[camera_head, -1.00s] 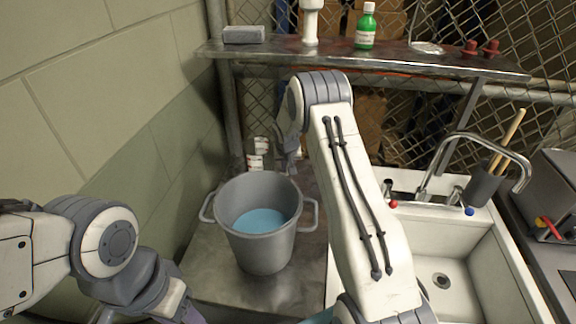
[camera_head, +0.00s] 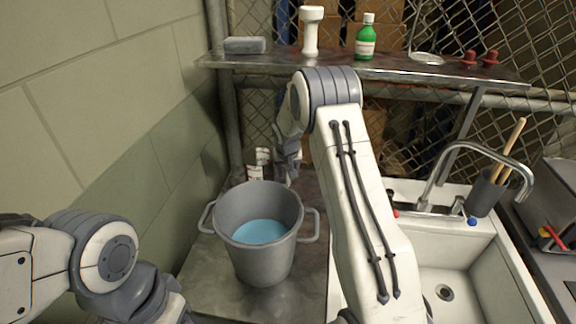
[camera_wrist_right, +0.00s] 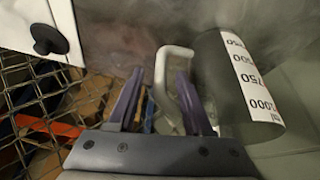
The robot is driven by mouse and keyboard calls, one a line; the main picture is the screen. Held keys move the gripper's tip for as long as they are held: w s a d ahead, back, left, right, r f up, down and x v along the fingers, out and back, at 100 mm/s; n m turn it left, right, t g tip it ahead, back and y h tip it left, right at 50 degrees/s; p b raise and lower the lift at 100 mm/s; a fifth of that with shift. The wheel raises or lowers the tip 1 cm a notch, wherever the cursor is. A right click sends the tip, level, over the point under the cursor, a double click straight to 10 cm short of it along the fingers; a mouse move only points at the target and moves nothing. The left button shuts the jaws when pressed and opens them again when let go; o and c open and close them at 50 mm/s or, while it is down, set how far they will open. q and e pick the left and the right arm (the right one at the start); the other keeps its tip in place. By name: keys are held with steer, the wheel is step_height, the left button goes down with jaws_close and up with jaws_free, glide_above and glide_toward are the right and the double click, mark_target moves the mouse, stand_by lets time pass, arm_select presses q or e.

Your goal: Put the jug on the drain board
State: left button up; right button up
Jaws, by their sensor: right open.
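The jug is a dark grey cylinder with a white measuring scale, seen best in the right wrist view (camera_wrist_right: 222,75). In the head view only bits of its white label (camera_head: 255,173) show behind a grey pot. My right gripper (camera_head: 290,172) is just right of the jug, behind the pot. In the right wrist view its purple fingers (camera_wrist_right: 158,92) are open, with the jug's pale handle (camera_wrist_right: 172,62) between them and not clamped. My left arm is at lower left, its fingers out of frame. I cannot tell which surface is the drain board.
The grey two-handled pot (camera_head: 283,262) with blue liquid stands on a metal counter (camera_head: 205,285) left of the sink (camera_head: 455,255). A shelf (camera_head: 400,68) with a green bottle (camera_head: 365,38) runs above. A wall is at left, a chain-link fence behind.

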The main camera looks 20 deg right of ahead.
steer(key=b+v, duration=0.1)
steer(key=v, duration=0.6)
steer(key=shift+s+r, duration=0.15)
steer(key=shift+a+r, duration=0.1)
